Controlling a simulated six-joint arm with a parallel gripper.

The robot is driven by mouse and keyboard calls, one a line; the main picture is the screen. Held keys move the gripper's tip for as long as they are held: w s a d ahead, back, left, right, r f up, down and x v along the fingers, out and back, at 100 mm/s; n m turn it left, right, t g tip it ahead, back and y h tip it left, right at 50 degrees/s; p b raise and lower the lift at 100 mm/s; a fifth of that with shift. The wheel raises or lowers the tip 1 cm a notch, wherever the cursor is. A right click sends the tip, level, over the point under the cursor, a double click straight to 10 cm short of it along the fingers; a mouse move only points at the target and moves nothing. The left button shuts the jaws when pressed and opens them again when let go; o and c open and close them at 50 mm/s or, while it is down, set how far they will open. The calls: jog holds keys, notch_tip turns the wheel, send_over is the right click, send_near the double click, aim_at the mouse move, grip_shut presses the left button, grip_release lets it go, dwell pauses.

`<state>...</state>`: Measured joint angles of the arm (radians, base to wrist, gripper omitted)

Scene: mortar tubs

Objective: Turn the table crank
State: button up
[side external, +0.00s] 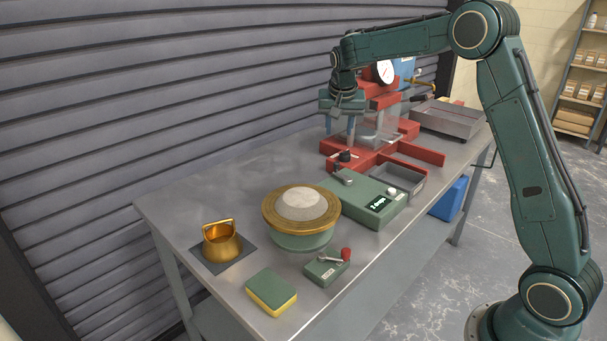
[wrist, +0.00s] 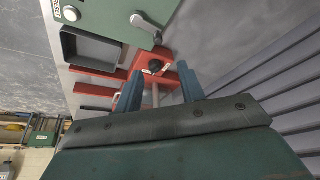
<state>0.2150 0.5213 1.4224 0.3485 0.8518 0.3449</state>
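The table crank (side external: 330,265) is a small green box with a metal arm and a red knob, at the near edge of the table. It sits just in front of the round flow table (side external: 300,235), which has a brass-coloured top with a pale mound on it. My gripper (side external: 339,127) is far from the crank, above the red machine towards the back of the table. Its two blue fingers are apart with nothing held between them, as the wrist view (wrist: 160,82) also shows. The crank is not in the wrist view.
A red machine (side external: 372,160) with a dial stands below my gripper. A green control box (side external: 365,205) lies between it and the flow table. A brass mould (side external: 221,242) and a green-yellow sponge (side external: 270,292) are near the crank. A grey tray (side external: 447,118) is at the back.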

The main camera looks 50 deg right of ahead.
jog(key=s+d+n+y, duration=0.1)
jog(key=d+n+y, duration=0.5)
jog(key=n, duration=1.1)
jog(key=shift+d+n+t, duration=0.3)
jog(key=shift+d, duration=0.85)
jog(key=x, duration=1.3)
jog(key=shift+w+a+f, duration=0.1)
jog(key=shift+a+f, duration=0.15)
jog(key=shift+f, duration=0.1)
grip_shut()
